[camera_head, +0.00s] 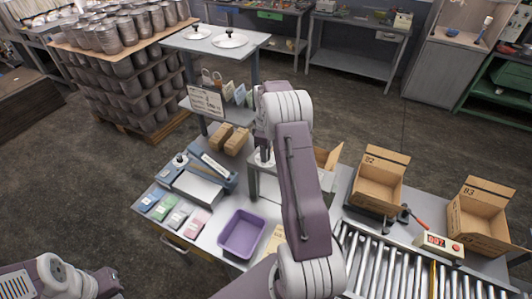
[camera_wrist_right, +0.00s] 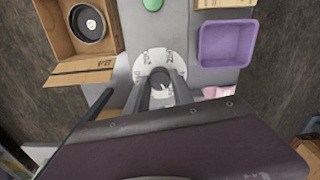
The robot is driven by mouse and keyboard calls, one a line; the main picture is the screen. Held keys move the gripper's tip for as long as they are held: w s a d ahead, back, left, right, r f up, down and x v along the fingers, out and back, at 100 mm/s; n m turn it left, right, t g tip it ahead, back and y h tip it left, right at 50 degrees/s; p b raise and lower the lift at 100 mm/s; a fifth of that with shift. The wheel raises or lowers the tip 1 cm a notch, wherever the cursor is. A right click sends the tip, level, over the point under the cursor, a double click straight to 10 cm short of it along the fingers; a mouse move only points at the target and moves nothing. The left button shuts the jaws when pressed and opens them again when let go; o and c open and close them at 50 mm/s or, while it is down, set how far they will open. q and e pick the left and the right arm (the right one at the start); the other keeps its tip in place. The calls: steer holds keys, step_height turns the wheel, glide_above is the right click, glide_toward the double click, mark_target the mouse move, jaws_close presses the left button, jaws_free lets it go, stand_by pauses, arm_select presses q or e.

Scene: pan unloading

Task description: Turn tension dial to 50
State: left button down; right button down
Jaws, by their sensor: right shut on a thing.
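The tension dial is a dark grey round knob (camera_wrist_right: 162,88) on a white plate (camera_wrist_right: 147,62) with printed marks, seen in the wrist view. The marks are too small and blurred to read surely, so I cannot tell its setting. My right gripper (camera_wrist_right: 160,92) is shut on the knob, one finger on each side. In the head view my right gripper (camera_head: 262,158) is low over the grey machine (camera_head: 262,187), and my arm hides the dial. My left arm shows at the lower left; its gripper is not in view.
A purple bin (camera_head: 242,233) stands left of my right arm. A cardboard box with a dark round item (camera_wrist_right: 88,22) lies beside the dial. Boxes B2 (camera_head: 379,182) and B3 (camera_head: 480,214) and a roller conveyor (camera_head: 385,268) with a red display (camera_head: 436,241) are at right.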

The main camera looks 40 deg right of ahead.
steer(key=shift+n, duration=0.4)
steer(key=c, duration=1.1)
jaws_free()
steer(key=shift+w+r+b, duration=0.1)
steer(key=shift+r+b, duration=0.2)
step_height(320, 180, up, 8)
steer(key=shift+f+b, duration=0.1)
steer(key=shift+b, duration=1.15)
steer(key=shift+r, duration=0.35)
